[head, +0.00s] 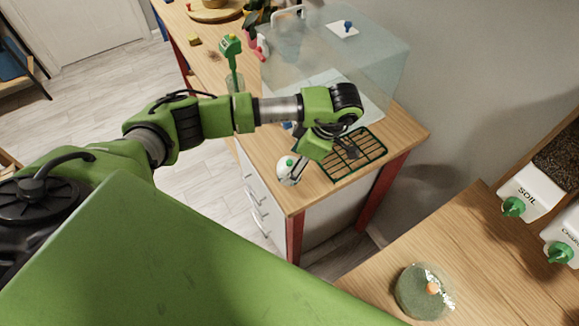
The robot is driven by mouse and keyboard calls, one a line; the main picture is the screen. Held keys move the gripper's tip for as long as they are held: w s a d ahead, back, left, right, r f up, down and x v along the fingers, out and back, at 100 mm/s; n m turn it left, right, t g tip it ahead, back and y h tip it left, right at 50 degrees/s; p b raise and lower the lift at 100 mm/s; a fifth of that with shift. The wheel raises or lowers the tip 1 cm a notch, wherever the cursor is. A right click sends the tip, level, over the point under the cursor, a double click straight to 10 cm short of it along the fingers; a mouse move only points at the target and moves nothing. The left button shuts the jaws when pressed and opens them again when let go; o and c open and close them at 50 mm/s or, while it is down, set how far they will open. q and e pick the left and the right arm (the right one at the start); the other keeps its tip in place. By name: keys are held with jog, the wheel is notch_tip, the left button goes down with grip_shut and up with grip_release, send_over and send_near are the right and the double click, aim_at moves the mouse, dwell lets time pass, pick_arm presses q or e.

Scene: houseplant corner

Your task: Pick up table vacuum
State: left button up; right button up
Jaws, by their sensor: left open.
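A small white rounded device with a green button on top, which looks like the table vacuum (288,170), stands near the front left corner of the wooden counter (268,142). My left arm reaches in over the counter from the left. My left gripper (346,148) is open and empty, with its dark fingers over the green wire rack (358,163). It is to the right of the white device and apart from it. The fingertips are small and dark against the rack. My right gripper is not in view.
A clear box (385,62) stands behind my left wrist. A green tool (230,48) stands upright in a glass beside it. Open floor lies left of the counter.

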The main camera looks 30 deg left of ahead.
aim_at(293, 164)
pick_arm(q)
jog(key=shift+p+x, duration=0.35)
jog(key=shift+x, duration=1.2)
jog(key=c, duration=1.3)
jog(key=shift+r, duration=0.1)
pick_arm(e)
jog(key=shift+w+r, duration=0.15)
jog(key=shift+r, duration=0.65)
